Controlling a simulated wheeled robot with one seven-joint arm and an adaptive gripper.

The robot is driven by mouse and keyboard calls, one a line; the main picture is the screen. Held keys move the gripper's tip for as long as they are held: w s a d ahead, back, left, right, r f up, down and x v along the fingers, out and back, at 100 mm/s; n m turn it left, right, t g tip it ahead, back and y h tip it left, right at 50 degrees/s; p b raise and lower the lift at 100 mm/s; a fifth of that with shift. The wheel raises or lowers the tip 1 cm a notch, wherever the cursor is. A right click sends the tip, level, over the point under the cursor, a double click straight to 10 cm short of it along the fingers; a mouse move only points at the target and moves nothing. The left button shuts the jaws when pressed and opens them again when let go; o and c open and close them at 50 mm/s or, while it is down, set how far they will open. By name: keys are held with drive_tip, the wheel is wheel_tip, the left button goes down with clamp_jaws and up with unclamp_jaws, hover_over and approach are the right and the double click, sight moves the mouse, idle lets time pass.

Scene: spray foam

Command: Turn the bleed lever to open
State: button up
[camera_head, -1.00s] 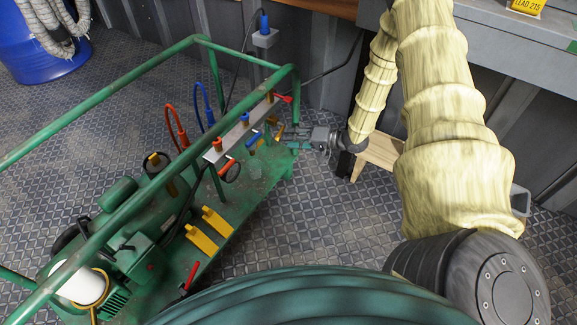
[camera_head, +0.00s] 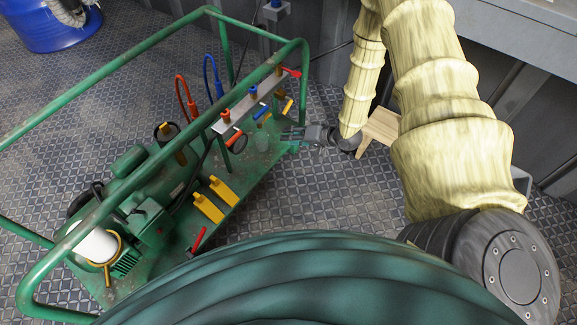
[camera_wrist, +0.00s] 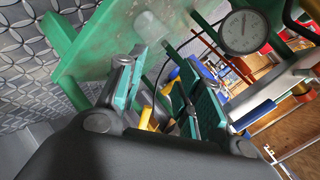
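A grey manifold bar (camera_head: 243,108) on the green cart carries several small levers. They include a blue lever (camera_head: 257,110), a yellow lever (camera_head: 288,107) and a red lever (camera_head: 292,72). No label shows which one is the bleed lever. My gripper (camera_head: 287,133) is at the cart's right end, just below the yellow lever. In the wrist view my gripper (camera_wrist: 160,88) has its fingers apart. A yellow piece (camera_wrist: 148,116) shows between them, but I cannot tell its depth. A blue handle (camera_wrist: 254,116) lies right of the fingers, apart from them.
A round gauge (camera_wrist: 244,32) is close beyond the right finger. The green cart frame (camera_head: 302,85) rises beside my gripper. Yellow pedals (camera_head: 208,206) stand on the cart deck. A wooden stool (camera_head: 379,128) stands behind my forearm.

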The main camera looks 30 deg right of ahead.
drive_tip(key=s+a+f+n+g+h, duration=0.1)
drive_tip(key=s+a+f+g, duration=0.1)
drive_tip(key=s+a, duration=0.3)
drive_tip(key=s+a+f+n+g+h, duration=0.1)
drive_tip(key=s+a+f+g+h, duration=0.1)
drive_tip(key=s+a, duration=0.4)
drive_tip(key=shift+s+f+n+g+h, duration=0.3)
drive_tip(key=shift+s+f+g, duration=0.75)
drive_tip(key=shift+s, duration=1.7)
drive_tip(key=shift+f+t, duration=0.3)
drive_tip(key=shift+t, duration=0.05)
drive_tip(key=shift+c, duration=0.3)
